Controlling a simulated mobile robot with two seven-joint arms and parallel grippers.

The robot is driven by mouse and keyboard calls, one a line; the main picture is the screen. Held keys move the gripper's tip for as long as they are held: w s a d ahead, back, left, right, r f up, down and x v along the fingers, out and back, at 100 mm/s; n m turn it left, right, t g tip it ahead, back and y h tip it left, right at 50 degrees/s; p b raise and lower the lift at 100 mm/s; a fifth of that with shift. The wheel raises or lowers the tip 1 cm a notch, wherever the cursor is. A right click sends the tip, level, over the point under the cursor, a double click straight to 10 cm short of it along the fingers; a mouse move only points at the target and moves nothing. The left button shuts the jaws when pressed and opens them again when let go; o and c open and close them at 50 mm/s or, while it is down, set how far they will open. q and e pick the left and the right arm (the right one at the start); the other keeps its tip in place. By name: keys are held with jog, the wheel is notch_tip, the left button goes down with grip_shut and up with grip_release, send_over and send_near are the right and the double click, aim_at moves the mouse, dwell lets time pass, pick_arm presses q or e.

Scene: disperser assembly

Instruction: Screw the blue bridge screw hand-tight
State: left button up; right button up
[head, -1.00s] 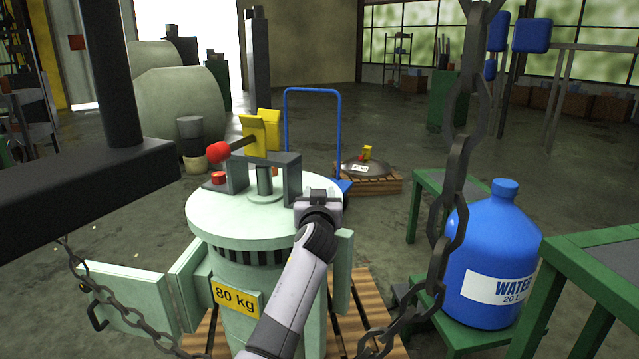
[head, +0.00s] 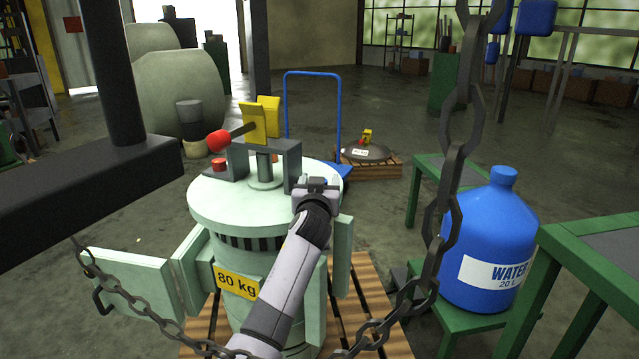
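The pale green drum-shaped machine (head: 225,200), labelled 80 kg, stands on a wooden pallet. A dark grey bridge (head: 290,160) sits on its round lid, with a central post (head: 264,170), yellow plates (head: 268,112) and a red-ball lever (head: 219,141). A small red knob (head: 219,164) is at the bridge's left foot. I see no blue bridge screw; it may be hidden.
A heavy chain (head: 455,170) hangs right of the machine and loops across the front. A blue water jug (head: 490,240) stands on a green stand at the right. The machine's open door (head: 130,285) sticks out left. A blue-handled trolley (head: 312,73) stands behind.

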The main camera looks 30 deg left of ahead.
pick_arm(q)
jog(key=shift+s+d, duration=0.25)
jog(key=shift+s, duration=0.25)
jog(key=p+v, duration=0.2)
jog(key=v, duration=0.3)
jog(key=shift+s+d, duration=0.2)
jog(key=shift+s, duration=0.3)
pick_arm(e)
jog(key=shift+s+d+r+n+h, duration=0.15)
jog(key=shift+s+d+h, duration=0.1)
jog(key=shift+d, duration=0.2)
jog(key=shift+s+d+n+h, duration=0.15)
jog(key=shift+d+h, duration=0.1)
jog(key=shift+d, duration=0.2)
pick_arm(q)
jog(key=shift+d+f, duration=0.1)
jog(key=shift+d, duration=0.05)
